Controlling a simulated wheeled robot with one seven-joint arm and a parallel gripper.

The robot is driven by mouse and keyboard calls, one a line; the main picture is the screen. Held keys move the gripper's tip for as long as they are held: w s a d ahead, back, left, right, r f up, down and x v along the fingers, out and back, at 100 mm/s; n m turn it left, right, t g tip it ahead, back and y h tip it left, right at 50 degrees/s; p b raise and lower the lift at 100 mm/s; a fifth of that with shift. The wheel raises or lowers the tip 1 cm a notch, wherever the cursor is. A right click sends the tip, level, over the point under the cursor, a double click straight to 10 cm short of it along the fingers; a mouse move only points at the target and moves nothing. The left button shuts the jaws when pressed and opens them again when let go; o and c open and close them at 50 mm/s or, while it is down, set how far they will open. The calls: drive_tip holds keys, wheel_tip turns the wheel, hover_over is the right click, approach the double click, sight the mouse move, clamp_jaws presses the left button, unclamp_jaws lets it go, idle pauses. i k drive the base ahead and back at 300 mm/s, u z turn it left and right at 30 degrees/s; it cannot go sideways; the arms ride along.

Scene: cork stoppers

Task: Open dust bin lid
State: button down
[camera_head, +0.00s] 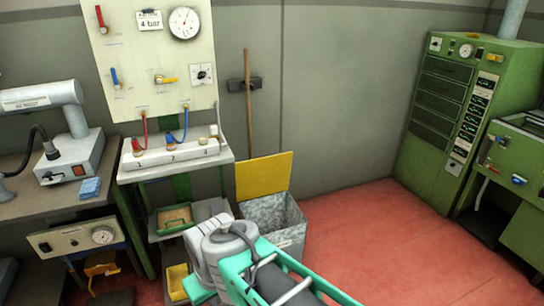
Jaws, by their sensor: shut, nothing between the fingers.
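The dust bin (288,218) is a grey, speckled metal box with a small white label. It stands on the red floor against the wall, right of the small bench. Its yellow lid (264,175) stands raised, leaning back near the wall, and the top of the bin is open. My arm, with grey joints and teal links, reaches in from the bottom and covers the bin's lower left part. The fingers of my gripper cannot be seen.
A broom handle (249,105) hangs on the wall behind the bin. A small bench (178,170) with hoses stands left of the bin, a yellow container (177,282) low beneath it. Green machines (455,110) stand at the right. The red floor between is clear.

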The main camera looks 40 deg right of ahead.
sight(262, 176)
drive_tip(key=z, duration=0.7)
drive_tip(key=i, duration=1.7)
drive_tip(key=u, duration=0.75)
